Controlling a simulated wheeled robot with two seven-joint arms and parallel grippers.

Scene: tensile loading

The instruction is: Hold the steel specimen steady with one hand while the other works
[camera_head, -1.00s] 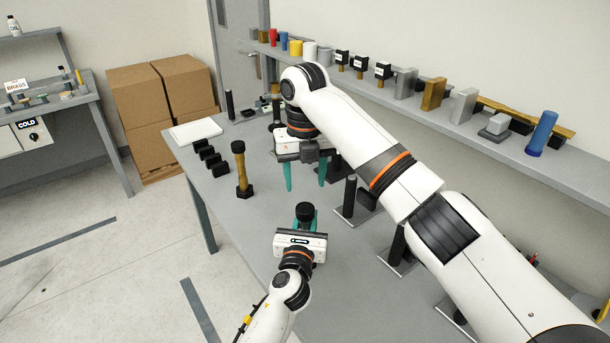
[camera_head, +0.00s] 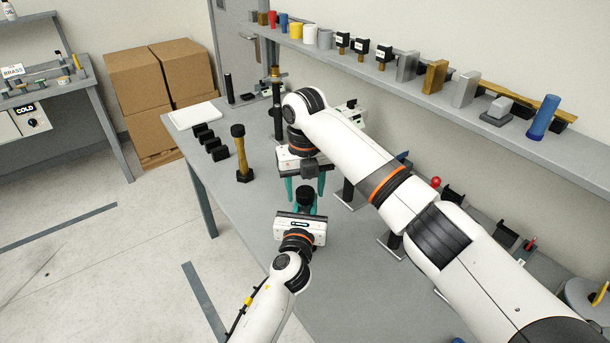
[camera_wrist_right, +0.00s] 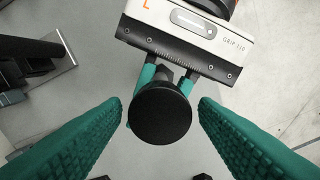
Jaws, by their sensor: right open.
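A specimen with a round black end (camera_head: 305,194) stands upright in my left gripper (camera_head: 306,207), whose teal fingers are shut on it. The body below the black end is mostly hidden, so I cannot see its steel. In the right wrist view the black end (camera_wrist_right: 160,114) lies centred between my right gripper's fingers (camera_wrist_right: 160,125), with a gap on both sides. My right gripper (camera_head: 305,187) is open, pointing down, just behind the specimen in the head view.
A brass-coloured specimen with black ends (camera_head: 242,155) stands left on the grey bench (camera_head: 222,190), near several black blocks (camera_head: 209,140) and a white plate (camera_head: 193,115). Black posts on base plates stand to the right, partly behind my right arm. A shelf (camera_head: 470,122) with many items runs along the wall.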

